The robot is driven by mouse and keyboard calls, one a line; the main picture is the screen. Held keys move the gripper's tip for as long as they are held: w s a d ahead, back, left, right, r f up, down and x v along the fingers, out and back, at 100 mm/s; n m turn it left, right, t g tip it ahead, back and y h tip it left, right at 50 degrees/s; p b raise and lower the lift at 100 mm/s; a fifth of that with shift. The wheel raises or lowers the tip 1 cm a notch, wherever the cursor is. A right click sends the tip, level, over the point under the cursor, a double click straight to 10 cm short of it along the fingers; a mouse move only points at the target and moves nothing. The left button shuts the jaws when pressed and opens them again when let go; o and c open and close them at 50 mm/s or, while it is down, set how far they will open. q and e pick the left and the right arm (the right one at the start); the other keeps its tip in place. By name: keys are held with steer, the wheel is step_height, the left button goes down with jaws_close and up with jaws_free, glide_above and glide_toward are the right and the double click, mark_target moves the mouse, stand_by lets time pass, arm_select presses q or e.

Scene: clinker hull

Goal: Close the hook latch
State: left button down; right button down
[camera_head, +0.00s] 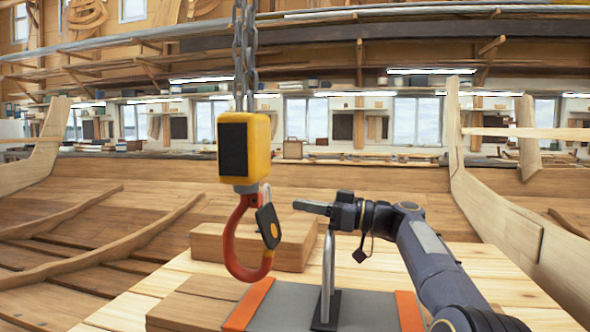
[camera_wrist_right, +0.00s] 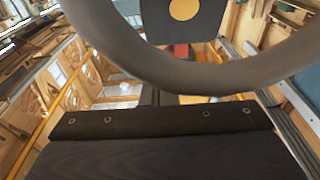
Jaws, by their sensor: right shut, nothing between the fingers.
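The red hook (camera_head: 232,240) hangs from a yellow block (camera_head: 262,148) with a black face. Its dark latch plate (camera_head: 265,207), with a yellow dot, hangs on the right side of the hook, its lower end near the hook's tip. I cannot tell whether it is seated there. The dotted plate also shows at the top of the right wrist view (camera_wrist_right: 160,22). My right gripper (camera_head: 300,206) is shut and empty, pointing left, just right of the plate, with a small gap apparent in the head view. My left gripper is out of view.
A metal chain (camera_head: 244,55) holds the block. Wooden blocks (camera_head: 290,245) stand behind the hook. A silver upright bar (camera_head: 328,262) on a black base stands below my right wrist, on a grey mat (camera_head: 365,310) with orange edges. A blurred grey curved bar crosses the right wrist view.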

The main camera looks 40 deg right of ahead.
steer(key=v, duration=0.7)
steer(key=shift+s+d, duration=0.25)
steer(key=shift+s, duration=0.05)
steer(key=shift+f, duration=0.1)
